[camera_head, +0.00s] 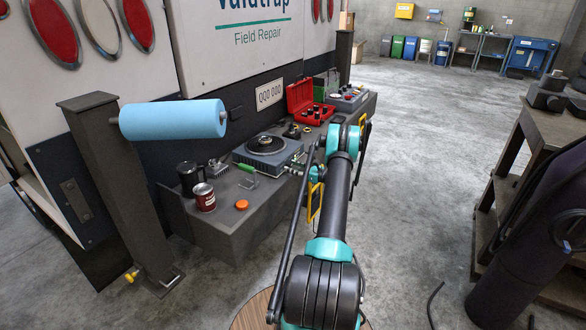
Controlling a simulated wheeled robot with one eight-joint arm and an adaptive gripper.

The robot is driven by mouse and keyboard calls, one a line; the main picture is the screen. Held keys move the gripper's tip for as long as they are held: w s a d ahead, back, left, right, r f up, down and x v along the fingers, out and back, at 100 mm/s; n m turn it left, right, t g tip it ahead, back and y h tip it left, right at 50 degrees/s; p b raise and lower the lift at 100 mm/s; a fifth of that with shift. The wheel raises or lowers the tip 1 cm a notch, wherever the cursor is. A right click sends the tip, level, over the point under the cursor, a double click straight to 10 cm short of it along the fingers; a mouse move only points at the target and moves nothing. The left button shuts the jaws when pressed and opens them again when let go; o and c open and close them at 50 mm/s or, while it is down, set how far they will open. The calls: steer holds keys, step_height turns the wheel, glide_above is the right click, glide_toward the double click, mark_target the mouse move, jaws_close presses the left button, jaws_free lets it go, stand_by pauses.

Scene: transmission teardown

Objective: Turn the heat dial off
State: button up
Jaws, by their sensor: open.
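A blue-grey heater box (268,158) with a black ring-shaped part (266,143) on top sits on the dark bench. The heat dial cannot be made out clearly; the heater's right front side is partly behind my arm. My gripper (294,168) is small in the picture, at the heater's right front edge, pointing left toward it. Its jaws are open and hold nothing that I can see. I cannot tell whether they touch the heater or surround a knob.
A green-handled tool (247,172), red can (204,197), dark mug (189,179) and orange cap (241,204) lie left of the heater. A red open case (306,102) stands behind. A blue paper roll (172,119) hangs on a post at left.

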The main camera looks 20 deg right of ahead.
jaws_close()
stand_by(0.3)
